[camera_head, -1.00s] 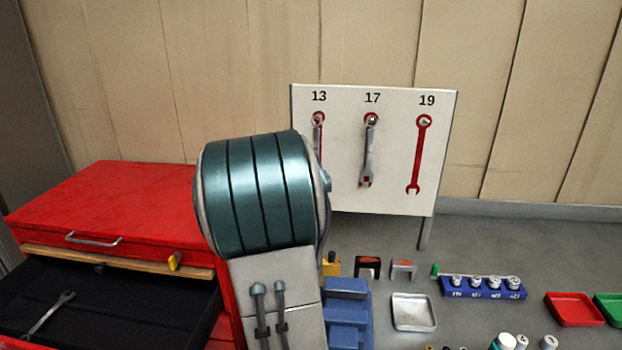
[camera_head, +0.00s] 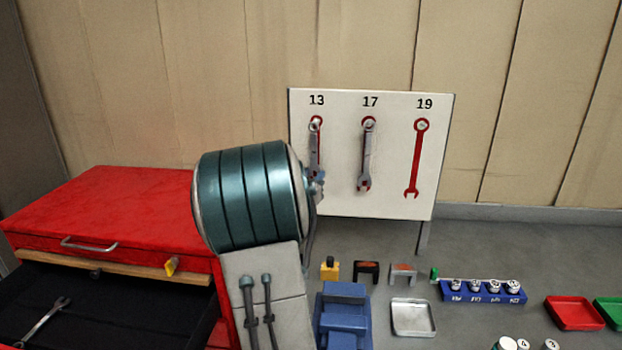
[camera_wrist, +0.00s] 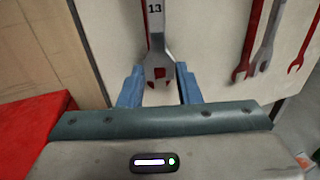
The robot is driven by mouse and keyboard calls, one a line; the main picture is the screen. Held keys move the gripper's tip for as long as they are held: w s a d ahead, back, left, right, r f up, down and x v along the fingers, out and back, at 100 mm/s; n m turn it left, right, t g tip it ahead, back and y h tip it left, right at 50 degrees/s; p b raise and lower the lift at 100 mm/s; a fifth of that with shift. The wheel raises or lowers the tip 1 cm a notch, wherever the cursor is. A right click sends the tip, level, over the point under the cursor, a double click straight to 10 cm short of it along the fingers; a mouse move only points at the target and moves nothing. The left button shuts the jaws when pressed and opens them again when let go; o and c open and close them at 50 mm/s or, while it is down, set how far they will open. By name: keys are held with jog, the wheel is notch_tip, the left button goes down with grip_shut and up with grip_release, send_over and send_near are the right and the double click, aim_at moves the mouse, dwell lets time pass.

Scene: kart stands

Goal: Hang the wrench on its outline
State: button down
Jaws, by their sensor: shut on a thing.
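A grey wrench (camera_wrist: 158,62) marked 13 is upright in front of the board's first red outline, its open end down between my fingers. It also shows under the board's 13 in the head view (camera_head: 315,150), its ring end at the peg; whether the ring is fully on the peg I cannot tell. My gripper (camera_wrist: 160,88) is shut on the wrench's lower end; my arm largely hides the gripper in the head view. The white board (camera_head: 390,205) also has a wrench (camera_head: 366,160) hanging under 17 and an empty red outline (camera_head: 413,160) under 19.
A red tool chest (camera_head: 110,200) stands left, its dark drawer open with another wrench (camera_head: 42,322) inside. Below the board are a blue vise-like block (camera_head: 342,318), a metal tray (camera_head: 413,318), a blue socket rack (camera_head: 482,294) and a red tray (camera_head: 573,313).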

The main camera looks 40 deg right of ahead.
jog(key=shift+d+r, duration=0.1)
jog(key=shift+r, duration=0.4)
jog(key=c, duration=1)
grip_release()
jog(key=shift+s, duration=0.1)
jog(key=shift+o, duration=0.2)
jog(key=shift+f, duration=0.15)
jog(key=shift+s+a+f, duration=0.1)
jog(key=shift+s+a, duration=0.05)
jog(key=shift+a, duration=0.3)
jog(key=b+v, duration=0.2)
jog(key=v, duration=1.1)
